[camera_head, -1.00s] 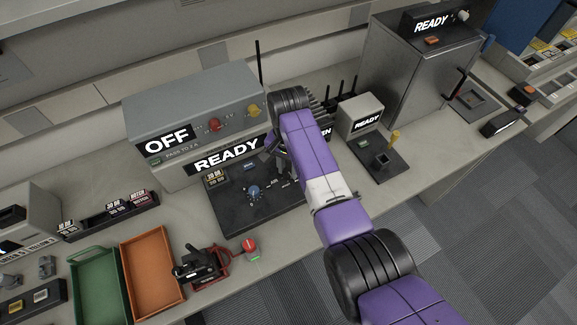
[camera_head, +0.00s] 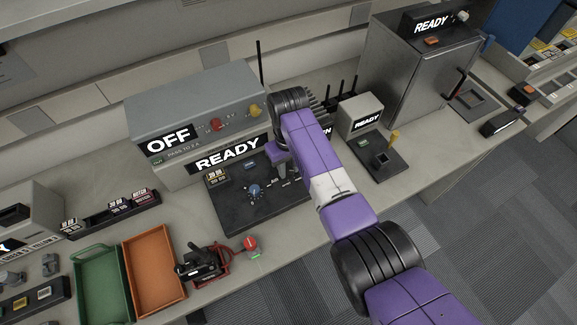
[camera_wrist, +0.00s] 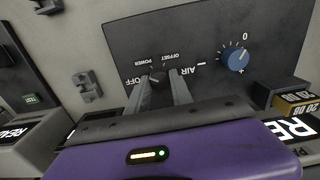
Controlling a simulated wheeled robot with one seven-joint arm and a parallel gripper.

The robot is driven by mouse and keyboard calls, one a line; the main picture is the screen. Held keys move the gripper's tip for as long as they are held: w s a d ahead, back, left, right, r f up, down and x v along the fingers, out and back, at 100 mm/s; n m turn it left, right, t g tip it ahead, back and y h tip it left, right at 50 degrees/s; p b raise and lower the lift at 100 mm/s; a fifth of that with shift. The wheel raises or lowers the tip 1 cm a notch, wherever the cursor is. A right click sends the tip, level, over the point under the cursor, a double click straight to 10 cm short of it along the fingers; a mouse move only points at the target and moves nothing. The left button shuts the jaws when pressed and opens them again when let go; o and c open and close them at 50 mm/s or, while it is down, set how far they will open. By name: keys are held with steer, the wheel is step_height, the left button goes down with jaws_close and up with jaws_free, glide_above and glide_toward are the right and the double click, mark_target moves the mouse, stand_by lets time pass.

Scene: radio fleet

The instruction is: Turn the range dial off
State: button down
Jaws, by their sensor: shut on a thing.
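A small black dial (camera_wrist: 156,76) sits on the dark control panel in the wrist view. The words OFF, POWER, OFFSET and AIR are printed around it. My gripper (camera_wrist: 164,84) has its two grey fingers at the dial, one on each side, and is shut on it. The dial's pointer is too small to read. In the head view my purple arm and the gripper reach down over the right part of the black panel (camera_head: 232,218), and the dial is hidden there.
A blue knob (camera_head: 254,191) marked 0, plus and minus is beside the dial; it also shows in the wrist view (camera_wrist: 236,60). The grey console (camera_head: 190,110) behind shows OFF and READY.

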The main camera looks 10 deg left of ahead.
mark_target(288, 170)
steer(key=n, duration=0.6)
steer(key=shift+n, duration=0.3)
stand_by(0.4)
steer(key=c, duration=1.1)
jaws_free()
steer(key=shift+r, duration=0.1)
step_height(288, 170, up, 8)
steer(key=shift+f+b, duration=0.15)
steer(key=shift+b, duration=0.2)
